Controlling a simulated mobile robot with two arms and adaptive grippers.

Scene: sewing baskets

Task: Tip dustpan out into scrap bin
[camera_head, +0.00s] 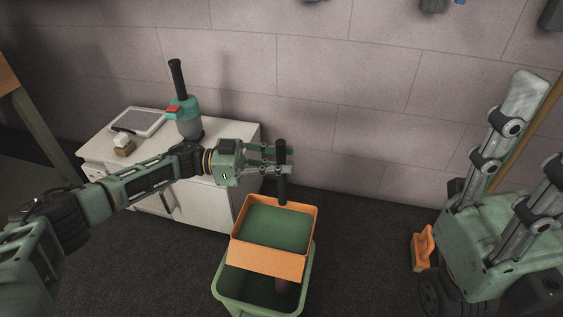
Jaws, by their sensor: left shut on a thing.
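The dustpan (267,263) is an orange pan with a green inner floor and a dark upright handle. My left gripper (284,168) is shut on that handle. The pan hangs over the green scrap bin (228,296), with its orange front lip sloping down over the bin's opening. The pan hides the far part of the bin. A dark reddish piece (281,287) shows inside the bin, below the lip. I cannot make out loose scraps on the pan floor. My right gripper is not in view.
A white cabinet (212,203) stands behind my left arm, bearing a teal-and-grey device (187,118), a framed panel (139,121) and a small block (123,147). A green wheeled machine (483,246) and an orange item (422,248) are at right. Floor between is clear.

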